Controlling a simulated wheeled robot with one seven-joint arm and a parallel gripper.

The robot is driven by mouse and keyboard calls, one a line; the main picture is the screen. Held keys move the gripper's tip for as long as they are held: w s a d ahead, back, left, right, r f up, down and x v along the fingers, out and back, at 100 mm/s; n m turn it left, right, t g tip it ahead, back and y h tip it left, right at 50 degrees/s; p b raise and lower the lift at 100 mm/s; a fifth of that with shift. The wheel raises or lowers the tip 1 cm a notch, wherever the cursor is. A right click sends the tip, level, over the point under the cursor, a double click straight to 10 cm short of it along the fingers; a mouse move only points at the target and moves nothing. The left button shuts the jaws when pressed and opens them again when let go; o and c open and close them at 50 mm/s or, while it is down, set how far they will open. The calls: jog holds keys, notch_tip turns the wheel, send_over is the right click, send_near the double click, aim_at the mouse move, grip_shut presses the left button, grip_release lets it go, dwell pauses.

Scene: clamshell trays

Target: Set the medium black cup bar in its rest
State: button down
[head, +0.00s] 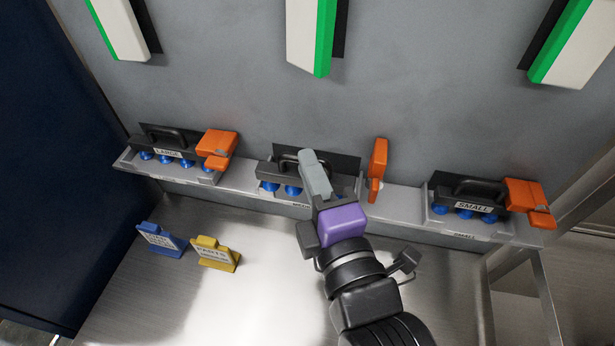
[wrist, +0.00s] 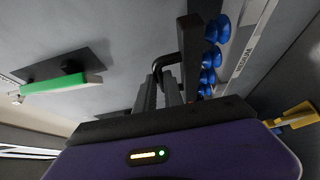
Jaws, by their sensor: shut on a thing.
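The medium black cup bar (head: 267,171) is at the middle rest (head: 245,188) on the shelf, with blue suction cups below it. My gripper (head: 313,172) is shut on its black handle (wrist: 166,62), and hides much of the bar in the head view. In the wrist view the bar (wrist: 190,50) and its blue cups run beside the rest's edge, labelled MEDIUM (wrist: 243,60). I cannot tell whether the bar touches the rest. An orange latch (head: 378,165) stands upright at the rest's right end, clear of the bar.
The large bar (head: 150,146) at left and the small bar (head: 452,197) at right sit in their rests, with orange latches (head: 217,145) (head: 525,197) folded over their right ends. Blue (head: 160,240) and yellow (head: 214,252) signs stand on the metal table. Green-and-white panels (head: 312,35) are on the wall above.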

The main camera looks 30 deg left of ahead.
jog(key=shift+w+a+f, duration=0.1)
jog(key=shift+w+a, duration=0.2)
jog(key=shift+w, duration=0.75)
jog(key=shift+w+a, duration=0.25)
jog(key=shift+w, duration=0.8)
jog(key=shift+f+b, duration=1.5)
jog(key=shift+b, duration=0.3)
jog(key=c, duration=1.4)
grip_release()
jog(key=shift+o, duration=0.2)
jog(key=shift+f, duration=0.1)
jog(key=shift+s+d, duration=0.1)
jog(key=b+v, duration=0.2)
jog(key=v, duration=0.8)
jog(key=shift+s+d, duration=0.25)
